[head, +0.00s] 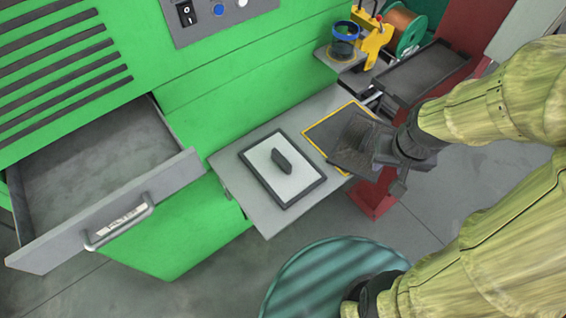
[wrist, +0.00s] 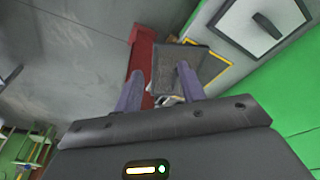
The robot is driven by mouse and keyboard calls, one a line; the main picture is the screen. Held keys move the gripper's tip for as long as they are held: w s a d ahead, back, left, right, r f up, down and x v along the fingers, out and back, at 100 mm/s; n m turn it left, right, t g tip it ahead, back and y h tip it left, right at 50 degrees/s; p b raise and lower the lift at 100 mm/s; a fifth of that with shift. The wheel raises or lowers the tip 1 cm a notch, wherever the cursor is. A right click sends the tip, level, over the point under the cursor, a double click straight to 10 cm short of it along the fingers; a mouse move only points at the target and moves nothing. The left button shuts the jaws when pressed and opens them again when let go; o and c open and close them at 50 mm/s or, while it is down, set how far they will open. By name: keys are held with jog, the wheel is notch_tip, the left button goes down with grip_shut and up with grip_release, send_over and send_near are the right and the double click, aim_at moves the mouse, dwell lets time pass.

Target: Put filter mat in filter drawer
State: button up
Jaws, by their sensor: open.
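The filter mat (head: 357,143) is a dark grey, rough square at the right end of the grey shelf, tilted across the yellow-outlined spot. My gripper (head: 384,150) is right beside it. In the wrist view the mat (wrist: 172,68) shows beyond and between the fingers of my open gripper (wrist: 160,72); the right finger overlaps it in the picture. I cannot tell whether the fingers touch it. The filter drawer (head: 165,178) is pulled out of the green machine at the left and looks empty. Its handle (head: 118,226) is on the front.
A white panel (head: 262,168) with dark frame and handle lies on the grey shelf (head: 238,190) between drawer and mat. A dark tray (head: 422,72), a blue-rimmed cup (head: 343,40) and a yellow fixture (head: 375,42) are behind. A teal round object (head: 320,280) stands below in front.

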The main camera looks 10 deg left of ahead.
jog(key=w+a+r+n+g+p, duration=0.2)
jog(key=w+a+n+p, duration=0.35)
jog(key=a, duration=0.55)
jog(key=n+p, duration=0.3)
jog(key=n, duration=0.2)
send_over(282, 159)
jog(key=shift+f+m+g, duration=0.25)
jog(key=shift+f+g, duration=0.05)
jog(key=shift+f, duration=0.4)
notch_tip(282, 159, down, 12)
jog(key=shift+f+p, duration=0.1)
jog(key=shift+p, duration=0.95)
